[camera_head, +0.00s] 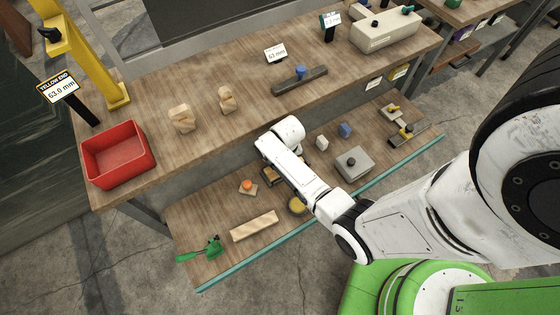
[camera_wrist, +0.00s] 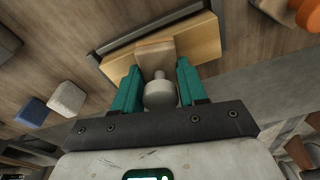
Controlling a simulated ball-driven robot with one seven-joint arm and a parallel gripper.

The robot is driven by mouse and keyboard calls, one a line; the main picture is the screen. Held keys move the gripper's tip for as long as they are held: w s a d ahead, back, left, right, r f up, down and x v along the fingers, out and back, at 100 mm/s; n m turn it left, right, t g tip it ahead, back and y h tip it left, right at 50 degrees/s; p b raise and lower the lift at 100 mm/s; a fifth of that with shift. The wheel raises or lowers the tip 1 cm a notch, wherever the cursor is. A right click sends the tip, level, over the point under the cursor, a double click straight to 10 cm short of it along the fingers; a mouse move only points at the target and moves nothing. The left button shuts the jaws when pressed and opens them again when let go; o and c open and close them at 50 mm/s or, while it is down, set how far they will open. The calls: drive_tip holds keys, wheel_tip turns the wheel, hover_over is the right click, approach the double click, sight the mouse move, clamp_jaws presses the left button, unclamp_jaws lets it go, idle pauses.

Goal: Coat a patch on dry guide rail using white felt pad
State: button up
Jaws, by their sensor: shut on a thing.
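In the wrist view, my gripper (camera_wrist: 160,88) has its teal fingers shut on a piece with a pale grey-white round knob (camera_wrist: 160,96) and a tan block (camera_wrist: 155,58). I take it for the white felt pad; its felt face is hidden. Just beyond it is a yellowish wooden block (camera_wrist: 203,38) with a dark edge; I cannot tell whether they touch. In the head view, my arm reaches over the lower shelf and hides the fingertips. A long dark bar with a blue knob (camera_head: 300,82) lies on the upper bench; I cannot tell whether it is the dry guide rail.
The lower shelf (camera_head: 205,215) also holds an orange-knobbed block (camera_head: 247,187), a pale plank (camera_head: 254,226), a green tool (camera_head: 205,249), a yellow round item (camera_head: 297,206), white and blue blocks (camera_head: 322,142) and a grey box (camera_head: 353,164). A red bin (camera_head: 118,155) stands above.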

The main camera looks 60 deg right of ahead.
drive_tip(key=shift+s+d+f, duration=0.1)
drive_tip(key=shift+s+d, duration=0.45)
drive_tip(key=shift+d, duration=0.2)
drive_tip(key=shift+s+d+f, duration=0.1)
drive_tip(key=shift+s+d, duration=0.45)
drive_tip(key=shift+d, duration=0.15)
drive_tip(key=shift+s+d+r, duration=0.1)
drive_tip(key=shift+s+d, duration=0.4)
drive_tip(key=shift+d, duration=0.2)
drive_tip(key=shift+s+d, duration=0.45)
drive_tip(key=shift+d, duration=0.25)
drive_tip(key=shift+r+p, duration=0.15)
drive_tip(key=shift+p, duration=0.25)
drive_tip(key=shift+w+a+p, duration=0.25)
drive_tip(key=shift+w+a, duration=0.45)
drive_tip(key=shift+a, duration=0.3)
drive_tip(key=shift+w+a+p, duration=0.2)
drive_tip(key=shift+w+a, duration=0.45)
drive_tip(key=shift+a, duration=0.3)
drive_tip(key=shift+w+a+p, duration=0.25)
drive_tip(key=shift+w+a, duration=0.45)
drive_tip(key=shift+a, duration=0.3)
